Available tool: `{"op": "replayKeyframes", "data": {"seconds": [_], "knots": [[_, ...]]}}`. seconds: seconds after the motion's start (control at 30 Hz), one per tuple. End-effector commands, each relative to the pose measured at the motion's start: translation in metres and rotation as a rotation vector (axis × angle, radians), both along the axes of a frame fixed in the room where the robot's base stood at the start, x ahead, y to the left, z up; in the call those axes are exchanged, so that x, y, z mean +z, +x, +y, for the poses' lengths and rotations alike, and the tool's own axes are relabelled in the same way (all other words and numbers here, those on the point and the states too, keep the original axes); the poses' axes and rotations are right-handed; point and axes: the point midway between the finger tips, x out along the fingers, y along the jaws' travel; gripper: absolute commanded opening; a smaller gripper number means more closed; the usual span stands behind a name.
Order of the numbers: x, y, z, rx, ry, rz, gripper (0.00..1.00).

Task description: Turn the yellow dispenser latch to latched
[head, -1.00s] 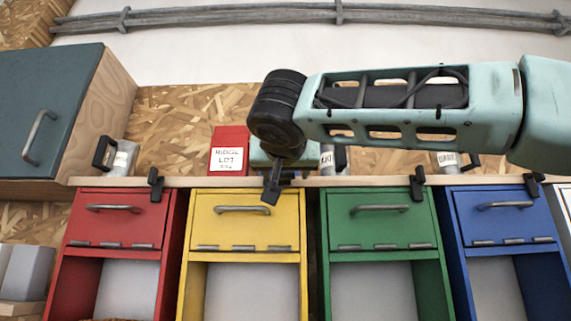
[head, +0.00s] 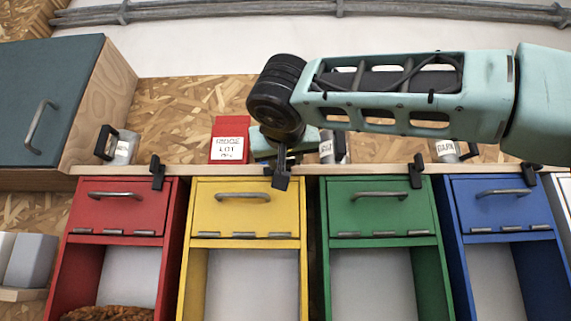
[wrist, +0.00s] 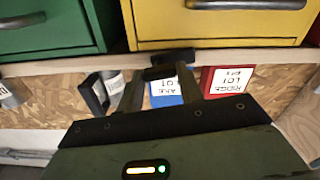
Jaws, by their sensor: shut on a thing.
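The yellow dispenser (head: 245,212) is the second from the left in the head view; its front fills the upper right of the wrist view (wrist: 225,25). Its black latch (wrist: 174,56) shows as a dark bar at the shelf edge, just beyond my fingertips in the wrist view. My gripper (head: 281,172) points down at the shelf edge above the yellow dispenser's right side. In the wrist view my gripper (wrist: 160,74) is shut on the latch. The fingers partly hide the latch, so its exact angle is hard to tell.
Red (head: 122,207), green (head: 380,207) and blue (head: 502,205) dispensers stand alongside, with black latches along the shelf edge (head: 345,168). A red labelled box (head: 230,140) and small labelled containers stand on the shelf. A dark cabinet (head: 45,105) is at the left.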

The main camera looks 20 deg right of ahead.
Motion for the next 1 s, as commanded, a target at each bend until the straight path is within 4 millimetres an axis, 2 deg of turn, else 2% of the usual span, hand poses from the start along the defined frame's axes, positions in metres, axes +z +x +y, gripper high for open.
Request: {"op": "replayKeyframes", "data": {"seconds": [1.0], "knots": [[-0.0017, 0.0015, 0.0028, -0.001, -0.882, 0.364, 0.14]]}}
